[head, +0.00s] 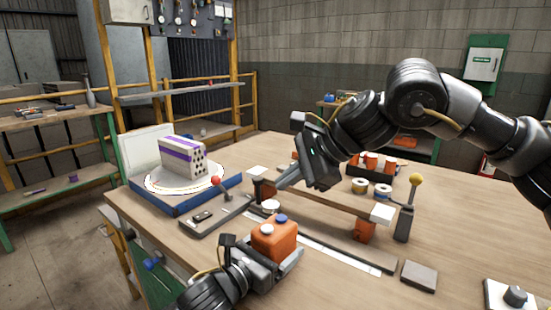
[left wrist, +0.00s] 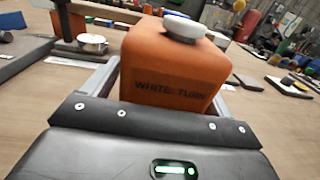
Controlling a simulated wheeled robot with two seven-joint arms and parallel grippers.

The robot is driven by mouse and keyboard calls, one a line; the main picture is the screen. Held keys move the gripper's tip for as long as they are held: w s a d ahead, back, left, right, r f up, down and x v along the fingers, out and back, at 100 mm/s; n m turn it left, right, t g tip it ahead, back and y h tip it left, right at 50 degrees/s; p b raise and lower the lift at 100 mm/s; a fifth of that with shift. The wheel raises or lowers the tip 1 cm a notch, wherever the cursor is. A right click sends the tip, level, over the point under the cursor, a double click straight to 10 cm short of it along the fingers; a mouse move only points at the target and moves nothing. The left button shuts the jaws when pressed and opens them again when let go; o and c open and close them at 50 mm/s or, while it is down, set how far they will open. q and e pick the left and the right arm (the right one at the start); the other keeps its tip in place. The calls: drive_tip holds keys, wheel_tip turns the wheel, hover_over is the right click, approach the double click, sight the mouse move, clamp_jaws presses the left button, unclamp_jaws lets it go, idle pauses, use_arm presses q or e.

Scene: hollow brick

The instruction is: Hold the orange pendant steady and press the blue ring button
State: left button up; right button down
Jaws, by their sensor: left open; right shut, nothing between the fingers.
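The orange pendant (head: 275,240) stands on the table near the front middle. Its top carries a white button (head: 266,229) and a blue button (head: 281,218). My left gripper (head: 273,252) is open with its fingers on either side of the pendant; whether they touch it is unclear. In the left wrist view the pendant (left wrist: 170,70) fills the space between the fingers, and its face reads "WHITE: TURN". A pale button (left wrist: 185,28) sits on top there; the other button is mostly hidden behind it. My right gripper (head: 283,185) is shut and empty, above and behind the pendant.
A hollow brick (head: 183,156) with purple bands sits on a round turntable at the left. A raised beam (head: 330,202) crosses behind the pendant. A red-knobbed lever (head: 216,182) and a yellow-knobbed lever (head: 415,180) stand left and right. The front right tabletop is mostly clear.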

use_arm(q)
drive_tip(key=shift+a, duration=0.1)
drive_tip(key=v, duration=1.2)
